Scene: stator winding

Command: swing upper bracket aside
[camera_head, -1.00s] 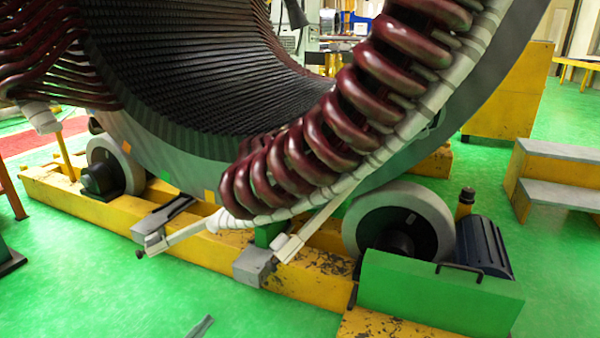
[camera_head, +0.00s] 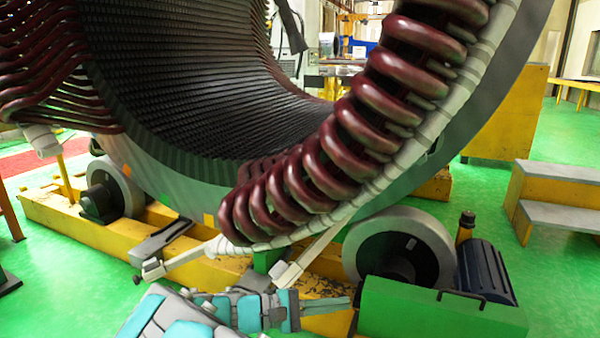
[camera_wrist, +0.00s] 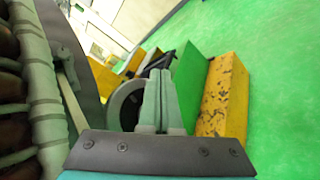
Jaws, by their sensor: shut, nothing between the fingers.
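Two pale bars stick out at the lower end of the dark red coil row: a left bar (camera_head: 186,257) and a right bar (camera_head: 312,252). I cannot tell which of them is the upper bracket. My gripper (camera_head: 343,304) reaches in from the bottom of the head view, pointing right, below the right bar's lower end. Its fingers look shut and empty. In the wrist view my gripper (camera_wrist: 159,78) shows its two fingers together, and a pale bar (camera_wrist: 69,92) stands to their left, apart from them. I see no contact with a bar.
The large stator ring (camera_head: 180,180) stands on yellow beams (camera_head: 70,210) with rollers (camera_head: 400,245). A green block (camera_head: 430,310) lies just right of my gripper. Grey-topped steps (camera_head: 555,185) stand at the right. Green floor is open at the left.

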